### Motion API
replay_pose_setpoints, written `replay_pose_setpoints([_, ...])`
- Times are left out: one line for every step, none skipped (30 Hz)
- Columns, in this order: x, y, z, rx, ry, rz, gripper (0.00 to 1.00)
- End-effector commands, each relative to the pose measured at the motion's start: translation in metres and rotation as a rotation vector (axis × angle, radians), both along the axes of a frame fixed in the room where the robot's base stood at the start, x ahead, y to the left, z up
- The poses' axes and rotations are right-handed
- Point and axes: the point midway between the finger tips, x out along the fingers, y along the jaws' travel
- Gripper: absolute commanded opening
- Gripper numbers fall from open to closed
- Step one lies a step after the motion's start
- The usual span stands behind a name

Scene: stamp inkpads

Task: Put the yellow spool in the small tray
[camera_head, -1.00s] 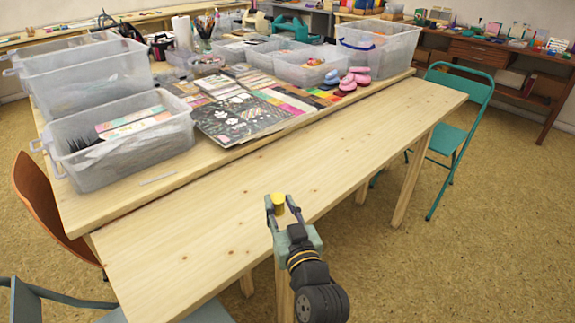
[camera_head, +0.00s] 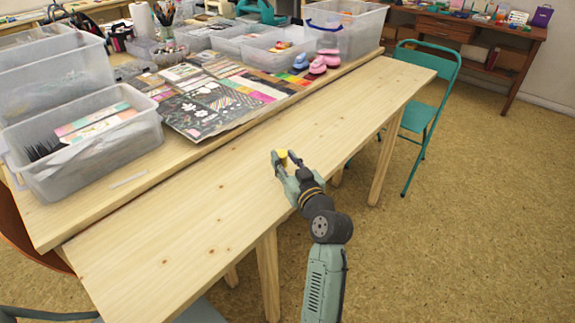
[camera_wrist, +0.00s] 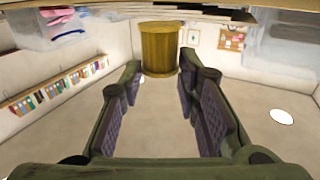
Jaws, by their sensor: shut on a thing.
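The yellow spool (camera_head: 283,154) is a small cylinder held between the fingertips of my gripper (camera_head: 287,158), over the front part of the near wooden table. In the wrist view the spool (camera_wrist: 159,50) sits at the far ends of the two fingers (camera_wrist: 160,85), which are closed on its sides. Whether its underside touches the table cannot be told. I cannot pick out with certainty which container is the small tray.
A clear bin (camera_head: 95,150) with papers stands at the left. The near tabletop (camera_head: 225,180) is mostly bare. A teal chair (camera_head: 425,115) stands at the right.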

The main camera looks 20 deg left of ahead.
Motion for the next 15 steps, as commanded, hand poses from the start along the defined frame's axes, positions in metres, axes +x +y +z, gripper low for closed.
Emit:
replay_pose_setpoints([0.003, -0.001, 0.001, 0.001, -0.001, -0.001, 0.11])
replay_pose_setpoints([0.005, -0.001, 0.001, 0.001, -0.001, -0.001, 0.11])
replay_pose_setpoints([0.009, -0.002, 0.000, 0.001, -0.001, -0.001, 0.11])
replay_pose_setpoints([0.013, -0.002, 0.000, 0.001, -0.001, -0.001, 0.11])
replay_pose_setpoints([0.015, -0.003, -0.004, 0.000, 0.004, -0.001, 0.11])
replay_pose_setpoints([0.013, -0.002, -0.013, 0.001, 0.006, 0.000, 0.11])
replay_pose_setpoints([0.013, -0.002, -0.018, 0.001, 0.006, 0.000, 0.11])
replay_pose_setpoints([0.012, -0.002, -0.022, -0.001, 0.006, -0.001, 0.11])
replay_pose_setpoints([0.013, -0.002, -0.027, 0.001, 0.005, 0.000, 0.11])
replay_pose_setpoints([0.013, -0.002, -0.030, 0.001, 0.004, 0.000, 0.11])
replay_pose_setpoints([0.013, -0.002, -0.033, 0.000, 0.003, 0.000, 0.11])
replay_pose_setpoints([0.012, -0.002, -0.035, 0.001, 0.001, 0.000, 0.11])
replay_pose_setpoints([0.013, -0.002, -0.036, 0.001, 0.001, 0.000, 0.11])
replay_pose_setpoints([0.013, -0.002, -0.036, 0.001, 0.000, -0.001, 0.11])
replay_pose_setpoints([0.013, -0.002, -0.036, 0.001, 0.000, -0.001, 0.11])
